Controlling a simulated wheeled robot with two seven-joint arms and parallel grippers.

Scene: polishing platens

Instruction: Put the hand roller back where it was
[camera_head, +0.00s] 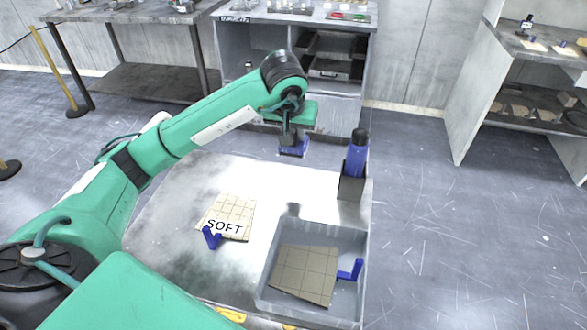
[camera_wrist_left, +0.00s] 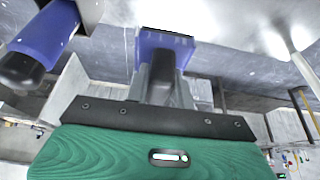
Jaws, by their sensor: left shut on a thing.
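My left gripper (camera_head: 291,135) is shut on a small blue piece with a dark handle, which I take to be the hand roller (camera_head: 294,149). It hangs above the back of the white-topped table (camera_head: 180,185), apart from the surface. In the left wrist view the blue part of the hand roller (camera_wrist_left: 165,46) shows beyond the fingers (camera_wrist_left: 163,80), which close around its dark handle. Whether the blue part turns cannot be told. My right gripper is not in view.
A blue bottle with a black cap (camera_head: 357,157) stands in a grey holder (camera_head: 351,187) at the table's right edge. A beige tile pad marked SOFT (camera_head: 232,212) lies mid-table beside a blue clip (camera_head: 211,237). A grey tray (camera_head: 262,294) holds another pad (camera_head: 305,272). The table's back middle is clear.

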